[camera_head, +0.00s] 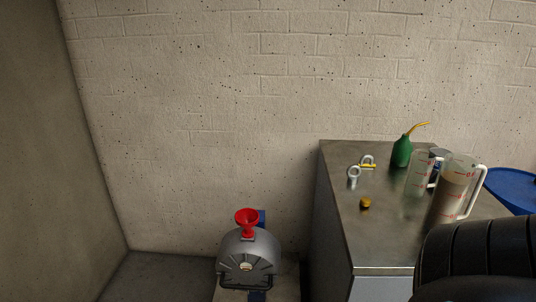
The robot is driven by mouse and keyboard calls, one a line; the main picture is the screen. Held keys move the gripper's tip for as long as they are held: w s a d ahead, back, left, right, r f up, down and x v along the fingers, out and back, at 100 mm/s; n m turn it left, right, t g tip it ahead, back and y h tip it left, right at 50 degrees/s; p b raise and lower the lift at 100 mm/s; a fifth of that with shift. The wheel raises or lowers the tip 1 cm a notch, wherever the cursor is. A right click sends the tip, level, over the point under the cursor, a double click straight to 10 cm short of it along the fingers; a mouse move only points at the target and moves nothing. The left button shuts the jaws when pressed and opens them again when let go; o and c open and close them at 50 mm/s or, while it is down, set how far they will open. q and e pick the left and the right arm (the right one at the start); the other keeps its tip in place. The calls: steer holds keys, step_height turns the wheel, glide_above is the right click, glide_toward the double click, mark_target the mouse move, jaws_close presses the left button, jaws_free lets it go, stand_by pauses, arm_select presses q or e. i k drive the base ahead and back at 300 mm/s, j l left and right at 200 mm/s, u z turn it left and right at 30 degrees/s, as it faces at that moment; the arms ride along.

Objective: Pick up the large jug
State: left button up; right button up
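The large jug (455,188) stands upright on the metal-topped cabinet (337,178), near its right side. It is clear with red graduation marks and a pale handle on its right, and it looks brownish inside. A smaller clear jug (418,174) with red marks stands just left of and behind it. A dark ribbed rounded shape at the lower right covers the front right of the cabinet and comes close to the large jug's base. Neither of my grippers is in view.
A green oil can (402,152) with a yellow spout stands behind the jugs. Metal shackles (354,175) and a small yellow piece (365,203) lie to the left. A blue drum (515,188) is at right. A grey machine with a red funnel (246,222) stands left of the cabinet.

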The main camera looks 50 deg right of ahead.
mark_target(457, 172)
steer(key=z, duration=2.6)
steer(key=u, duration=1.25)
steer(key=k+l, duration=0.3)
steer(key=l, duration=0.15)
